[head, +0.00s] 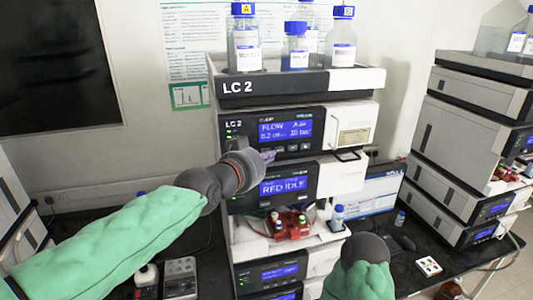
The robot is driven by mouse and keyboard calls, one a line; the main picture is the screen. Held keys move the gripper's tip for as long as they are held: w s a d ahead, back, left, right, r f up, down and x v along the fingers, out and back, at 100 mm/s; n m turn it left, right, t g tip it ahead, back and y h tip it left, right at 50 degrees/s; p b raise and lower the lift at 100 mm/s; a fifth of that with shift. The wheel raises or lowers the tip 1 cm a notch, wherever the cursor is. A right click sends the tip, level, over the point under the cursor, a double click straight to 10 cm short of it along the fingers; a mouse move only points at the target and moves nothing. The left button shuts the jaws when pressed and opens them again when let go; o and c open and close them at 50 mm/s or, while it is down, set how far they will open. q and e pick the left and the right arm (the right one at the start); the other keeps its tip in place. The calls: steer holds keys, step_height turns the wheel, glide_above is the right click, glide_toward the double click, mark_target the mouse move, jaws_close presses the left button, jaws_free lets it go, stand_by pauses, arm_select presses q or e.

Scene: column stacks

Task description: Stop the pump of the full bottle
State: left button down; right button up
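The LC 2 stack stands in the middle of the head view. Its tray (300,84) holds bottle A (245,45) with a yellow-marked cap, a smaller blue-capped bottle (295,47) and bottle B (341,45). Their fill levels are hard to read. Below is the pump module (232,124), its blue display (285,129) reading FLOW and a bar value, with small buttons (293,148) under it. My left gripper (268,155) looks shut, its narrow tip at the lower edge of the pump module, left of these buttons; contact is unclear. My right gripper (366,250) is low right, its fingers hidden.
Below is another module with a blue display (284,186), then a red fitting (289,222) and a small bottle (337,218). A monitor (375,198) stands right of the stack. A second grey stack (462,140) is at far right.

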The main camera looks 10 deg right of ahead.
arm_select(q)
steer(key=shift+w+b, duration=0.2)
steer(key=shift+b, duration=0.15)
stand_by(0.4)
stand_by(0.3)
steer(key=s+p, duration=0.1)
steer(key=p, duration=0.2)
steer(key=shift+s, duration=0.35)
stand_by(0.4)
steer(key=s+b, duration=0.4)
steer(key=s, duration=0.1)
steer(key=shift+d+b, duration=0.1)
steer(key=shift+b, duration=0.3)
